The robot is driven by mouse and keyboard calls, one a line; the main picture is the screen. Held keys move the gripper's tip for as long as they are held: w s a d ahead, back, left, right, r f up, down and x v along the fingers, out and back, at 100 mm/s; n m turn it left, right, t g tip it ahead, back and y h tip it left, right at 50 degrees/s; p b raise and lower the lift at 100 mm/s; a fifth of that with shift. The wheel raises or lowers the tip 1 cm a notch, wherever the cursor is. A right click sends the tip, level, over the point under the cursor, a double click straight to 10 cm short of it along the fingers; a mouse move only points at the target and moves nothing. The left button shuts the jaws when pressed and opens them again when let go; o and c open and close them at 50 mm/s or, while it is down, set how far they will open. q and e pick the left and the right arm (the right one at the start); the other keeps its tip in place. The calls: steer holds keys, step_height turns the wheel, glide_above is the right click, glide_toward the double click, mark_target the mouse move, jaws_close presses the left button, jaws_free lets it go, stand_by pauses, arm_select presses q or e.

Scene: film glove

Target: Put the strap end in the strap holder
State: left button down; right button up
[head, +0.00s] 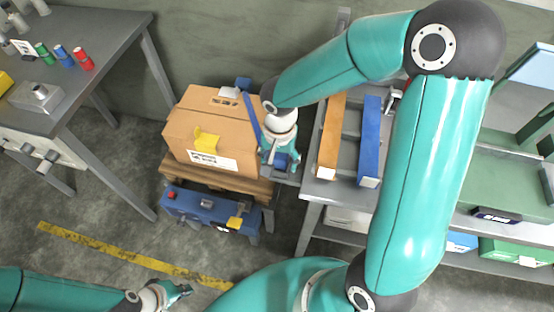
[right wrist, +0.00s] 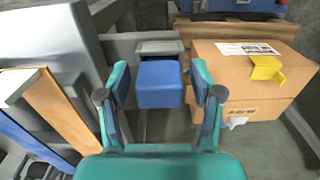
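A blue block (right wrist: 160,84), apparently the strap end, shows between my right gripper's spread fingers (right wrist: 161,80) in the right wrist view. A gap shows beside each finger; I cannot tell whether the block lies between the tips or beyond them. A grey open-topped part (right wrist: 160,47), possibly the strap holder, lies just past the block. In the head view the right gripper (head: 281,160) is over this spot, beside the carton, and partly hides it. A blue strap (head: 251,115) slants along the carton's right side. My left gripper (head: 178,291) is low at the left, too small to judge.
The carton (head: 215,120) stands on a wooden pallet (head: 190,179), above a blue machine (head: 208,208). A grey table with an orange bar (head: 332,135) and a blue bar (head: 370,140) stands close right of the gripper. The floor is open at the front left.

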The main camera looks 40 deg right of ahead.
mark_target(279, 156)
steer(key=shift+r, duration=0.1)
step_height(279, 156, up, 12)
stand_by(0.6)
stand_by(0.4)
